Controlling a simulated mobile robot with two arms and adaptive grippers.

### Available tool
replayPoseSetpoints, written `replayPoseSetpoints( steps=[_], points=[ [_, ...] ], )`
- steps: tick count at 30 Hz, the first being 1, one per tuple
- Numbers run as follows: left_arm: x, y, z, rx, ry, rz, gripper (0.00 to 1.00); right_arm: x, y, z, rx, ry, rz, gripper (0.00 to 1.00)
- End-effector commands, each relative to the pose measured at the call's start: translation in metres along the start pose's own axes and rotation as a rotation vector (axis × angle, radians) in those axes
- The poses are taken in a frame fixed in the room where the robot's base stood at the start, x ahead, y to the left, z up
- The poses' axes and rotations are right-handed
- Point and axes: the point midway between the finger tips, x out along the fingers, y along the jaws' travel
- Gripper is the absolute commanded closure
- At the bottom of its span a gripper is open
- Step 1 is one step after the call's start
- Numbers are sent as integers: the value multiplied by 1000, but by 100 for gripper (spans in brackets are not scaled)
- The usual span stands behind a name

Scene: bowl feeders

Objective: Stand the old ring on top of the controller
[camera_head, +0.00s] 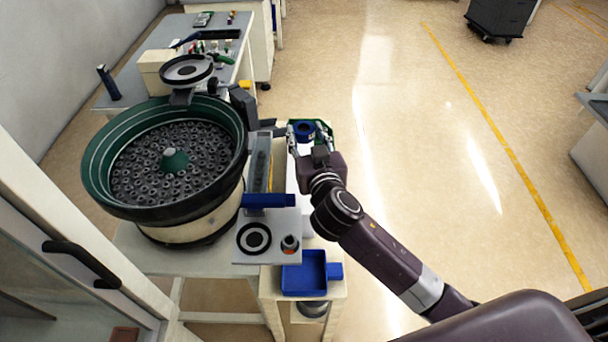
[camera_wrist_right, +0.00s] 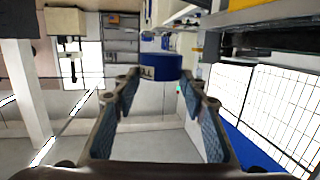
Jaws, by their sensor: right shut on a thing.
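I cannot pick out the controller for sure; what lies under the ring is partly hidden by my gripper. My left gripper is not in view.
The green feeder bowl (camera_head: 214,119) holds many small dark parts. A black-and-white ring (camera_head: 254,238) lies on a grey plate (camera_head: 272,221). A blue tray (camera_head: 305,279) is at the front. A workbench (camera_head: 249,28) stands behind.

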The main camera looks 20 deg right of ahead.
Motion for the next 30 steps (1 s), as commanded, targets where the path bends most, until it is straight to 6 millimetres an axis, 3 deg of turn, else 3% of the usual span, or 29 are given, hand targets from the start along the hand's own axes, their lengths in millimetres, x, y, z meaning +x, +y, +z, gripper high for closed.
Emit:
replayPoseSetpoints(
  steps=[1, 6, 10, 13, 22, 30],
  points=[
    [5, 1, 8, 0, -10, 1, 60, 11, 3, -6, -11, 8, -43, 87],
    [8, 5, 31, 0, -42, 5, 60, 27, 5, -24, -26, 6, -148, 87],
    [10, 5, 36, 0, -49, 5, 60, 32, 6, -33, -29, 3, -184, 87],
    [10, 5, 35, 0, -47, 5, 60, 34, 6, -27, -28, -1, -194, 87],
    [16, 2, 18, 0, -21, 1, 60, 44, 6, 48, -27, -6, -195, 87],
    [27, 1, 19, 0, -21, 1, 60, 53, 5, 109, -26, -4, -195, 87]
  ],
)
